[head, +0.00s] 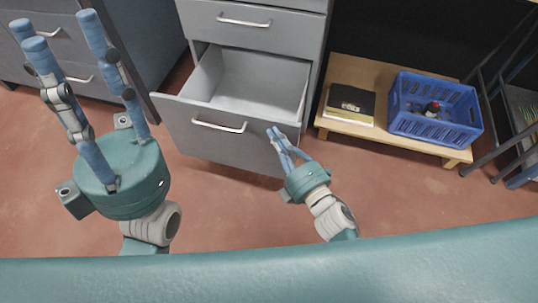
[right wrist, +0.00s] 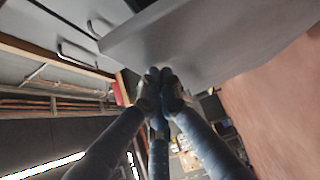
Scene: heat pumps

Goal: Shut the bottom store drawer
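The bottom store drawer (head: 217,133) is grey and pulled well out of its cabinet, with a silver bar handle (head: 219,126). Its inside (head: 258,85) looks empty. My right gripper (head: 274,134) is at the right end of the drawer front, with its fingers close together. In the right wrist view, the fingertips of this gripper (right wrist: 161,78) meet beside a grey panel (right wrist: 215,40), apparently the drawer; I cannot tell whether they touch it. Nothing shows between them. My left gripper (head: 55,28) is open and empty, fingers spread upward, left of the drawer.
A closed drawer (head: 250,30) is above the open one. A low wooden stand (head: 388,137) to the right bears a blue crate (head: 434,128) and a black and tan box (head: 350,103). Dark metal framing (head: 495,110) stands at the far right. The red floor before the drawer is clear.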

